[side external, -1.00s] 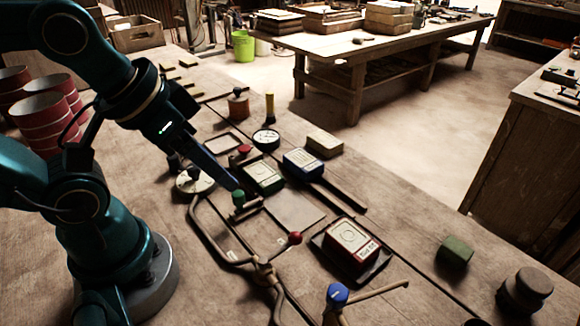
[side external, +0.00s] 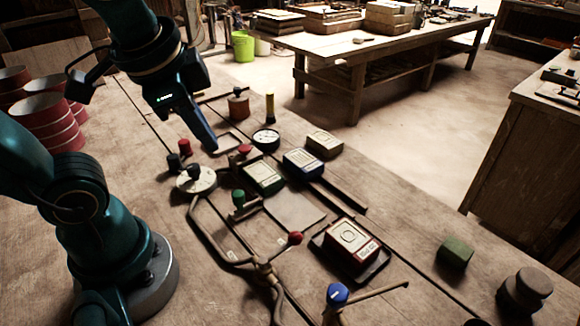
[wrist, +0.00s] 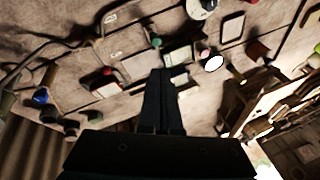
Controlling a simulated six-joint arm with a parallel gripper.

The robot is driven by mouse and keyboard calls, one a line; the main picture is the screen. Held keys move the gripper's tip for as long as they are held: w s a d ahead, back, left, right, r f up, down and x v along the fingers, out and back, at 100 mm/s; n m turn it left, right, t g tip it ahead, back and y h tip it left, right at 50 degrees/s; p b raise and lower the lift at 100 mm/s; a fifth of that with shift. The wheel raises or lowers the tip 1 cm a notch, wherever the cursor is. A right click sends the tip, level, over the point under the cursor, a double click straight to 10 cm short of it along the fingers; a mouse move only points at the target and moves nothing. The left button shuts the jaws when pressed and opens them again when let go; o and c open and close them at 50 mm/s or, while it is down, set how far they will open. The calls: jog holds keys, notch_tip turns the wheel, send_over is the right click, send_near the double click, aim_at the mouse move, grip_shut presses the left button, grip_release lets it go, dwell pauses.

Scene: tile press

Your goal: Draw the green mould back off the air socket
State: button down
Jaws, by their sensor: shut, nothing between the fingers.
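The green mould (side external: 264,178), a box with a pale panel on top, lies on the bench in the side view, between the blue mould (side external: 303,162) and a green-knobbed valve (side external: 239,197). A red knob (side external: 245,149) stands just behind it. I cannot tell which fitting is the air socket. My gripper (side external: 212,149) is shut and empty, raised above the bench to the left of the green mould and apart from it. In the wrist view the shut fingers (wrist: 165,73) partly cover the mould area.
A bare grey plate (side external: 294,210) lies in front of the green mould. The red mould (side external: 351,246) sits in a dark tray at right. A bent pipe (side external: 215,240) with a red-knobbed lever (side external: 295,238) runs in front. A round dial (side external: 195,180) and gauge (side external: 266,139) stand nearby.

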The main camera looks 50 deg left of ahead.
jog(key=w+f+m+g+y, duration=0.35)
jog(key=w+m+y, duration=0.25)
jog(key=w+m, duration=0.4)
jog(key=m+y, duration=0.3)
send_near(256, 167)
jog(key=shift+g, duration=0.35)
jog(key=d, duration=0.2)
jog(key=d+f, duration=0.1)
jog(key=d, duration=0.1)
jog(key=d+f, duration=0.1)
jog(key=d, duration=0.1)
jog(key=shift+w+f, duration=0.1)
jog(key=shift+w, duration=0.2)
jog(key=shift+a, duration=0.5)
jog(key=a, duration=1)
jog(key=shift+a+f, duration=0.4)
jog(key=shift+f, duration=0.4)
